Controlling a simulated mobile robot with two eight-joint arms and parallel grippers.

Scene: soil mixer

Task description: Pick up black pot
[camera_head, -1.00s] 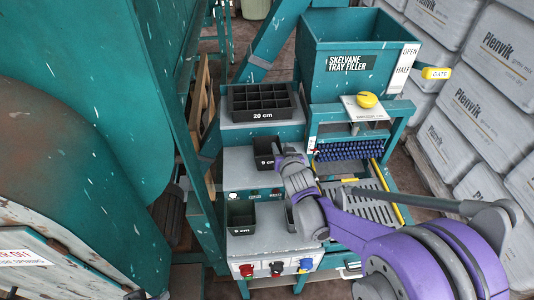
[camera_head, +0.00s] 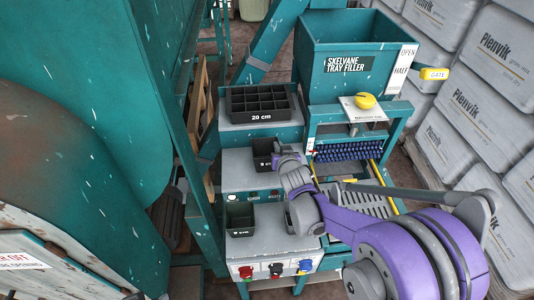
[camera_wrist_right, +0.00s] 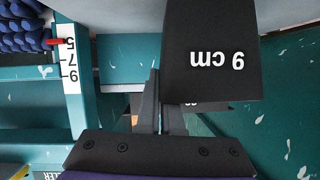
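A black pot (camera_head: 263,153) marked 9 cm stands on the grey middle step of the tray filler. My right gripper (camera_head: 283,150) is at the right side of this pot. In the right wrist view the pot (camera_wrist_right: 210,50) is close, its label upside down. The two fingers (camera_wrist_right: 161,105) are a narrow gap apart at the pot's left edge; one is partly hidden by the pot. I cannot tell whether they pinch its wall. Another black pot (camera_head: 240,217) stands on the lower step. A third dark pot there is mostly hidden by my right wrist. My left gripper is not in view.
A black 20 cm tray (camera_head: 260,117) with compartments sits on the upper step. The teal hopper (camera_head: 348,70) and blue roller (camera_head: 345,152) stand to the right. The large teal machine (camera_head: 100,130) fills the left side.

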